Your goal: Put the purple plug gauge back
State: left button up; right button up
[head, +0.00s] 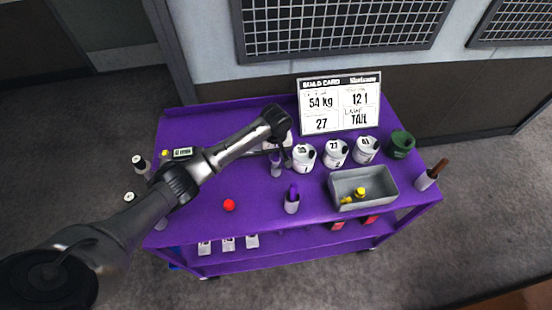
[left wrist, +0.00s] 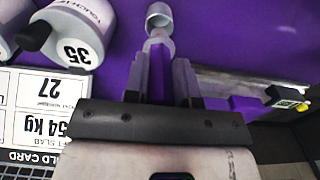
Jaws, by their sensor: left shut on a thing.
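My left gripper (head: 283,152) points down over the back half of the purple cart top, left of the white numbered cans. In the left wrist view its fingers (left wrist: 160,72) are shut on the purple plug gauge (left wrist: 157,82), a dark purple strip between them. A pale round end and a grey cylinder show beyond the fingertips; I cannot tell whether the cylinder is part of the gauge. A small pale cup (head: 292,206) with a purple piece standing in it is nearer the front edge. My right gripper is not in view.
Several white cans (head: 335,155) stand right of the gripper, before a build card (head: 340,104). A green pot (head: 401,146), a grey tray (head: 345,202) with yellow pieces and a brown-handled cup (head: 424,182) are further right. A red ball (head: 229,205) lies front left, with clear top around it.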

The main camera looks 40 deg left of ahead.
aim_at(276, 161)
pick_arm(q)
jog(key=shift+f, duration=1.9)
jog(key=shift+f, duration=0.2)
jog(key=o, duration=0.9)
jog(key=shift+f, duration=0.1)
jog(key=shift+c, duration=0.2)
notch_tip(276, 161, up, 13)
jog(key=shift+f+p, duration=0.2)
jog(key=shift+p, duration=0.1)
